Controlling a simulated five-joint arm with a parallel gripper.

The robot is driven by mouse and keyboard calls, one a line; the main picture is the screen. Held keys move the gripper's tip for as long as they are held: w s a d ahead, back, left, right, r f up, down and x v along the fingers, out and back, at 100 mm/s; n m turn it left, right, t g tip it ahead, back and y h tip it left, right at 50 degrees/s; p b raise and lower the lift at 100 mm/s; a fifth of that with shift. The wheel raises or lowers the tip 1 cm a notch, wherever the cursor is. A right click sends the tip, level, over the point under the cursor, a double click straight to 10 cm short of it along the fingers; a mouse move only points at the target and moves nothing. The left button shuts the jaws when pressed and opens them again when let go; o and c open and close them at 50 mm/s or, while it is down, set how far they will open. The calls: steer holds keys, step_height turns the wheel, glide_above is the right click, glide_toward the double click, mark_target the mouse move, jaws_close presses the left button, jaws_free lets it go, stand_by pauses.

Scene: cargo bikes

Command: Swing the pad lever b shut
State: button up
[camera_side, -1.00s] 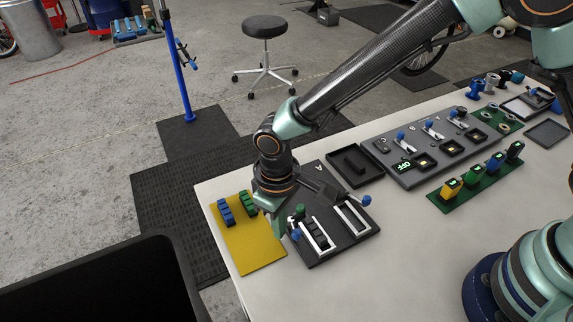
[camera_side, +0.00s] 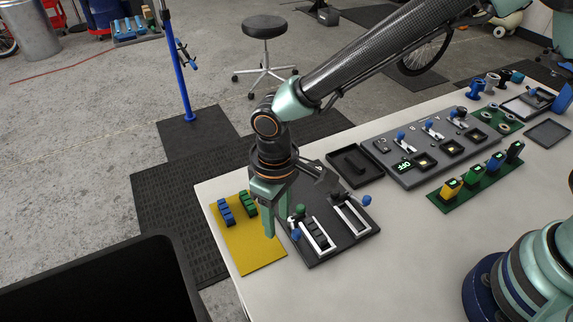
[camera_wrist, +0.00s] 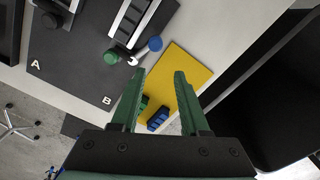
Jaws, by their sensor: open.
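A dark board (camera_side: 340,243) marked A and B carries two white-framed slots. Slot B (camera_wrist: 128,22) is on the yellow mat's side and holds dark ribbed pads. Pad lever b has a silver arm and a blue knob (camera_side: 296,234); the knob also shows in the wrist view (camera_wrist: 155,43). The lever lies across that slot's end, near a green knob (camera_side: 300,210). My gripper (camera_side: 272,220) points down above the edge between board and yellow mat, left of the lever. In the wrist view, its fingers (camera_wrist: 160,74) are apart and empty, with the blue knob just beyond them.
The yellow mat (camera_side: 255,258) holds a blue block (camera_side: 226,212) and a green block (camera_side: 248,204). Slot A's blue knob (camera_side: 366,201) sticks out to the right. A black tray (camera_side: 354,167) and a grey panel stand behind. The front table is clear.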

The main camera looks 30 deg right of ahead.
step_height(320, 180, up, 5)
steer(key=shift+f, duration=0.2)
stand_by(0.5)
steer(key=w+d+r+m+t+y, duration=0.1)
steer(key=w+d+r+m+t, duration=0.15)
steer(key=d+r, duration=1)
steer(key=s+d+r+m+t, duration=0.1)
steer(key=s+d, duration=0.2)
steer(key=d, duration=0.5)
steer(key=s+d+r+m+t+h, duration=0.1)
steer(key=s+d+m+t, duration=0.1)
steer(key=d, duration=0.6)
steer(key=shift+s+d+r, duration=0.3)
steer(key=shift+s+d, duration=0.05)
steer(key=shift+s, duration=0.45)
steer(key=shift+m, duration=0.25)
stand_by(0.5)
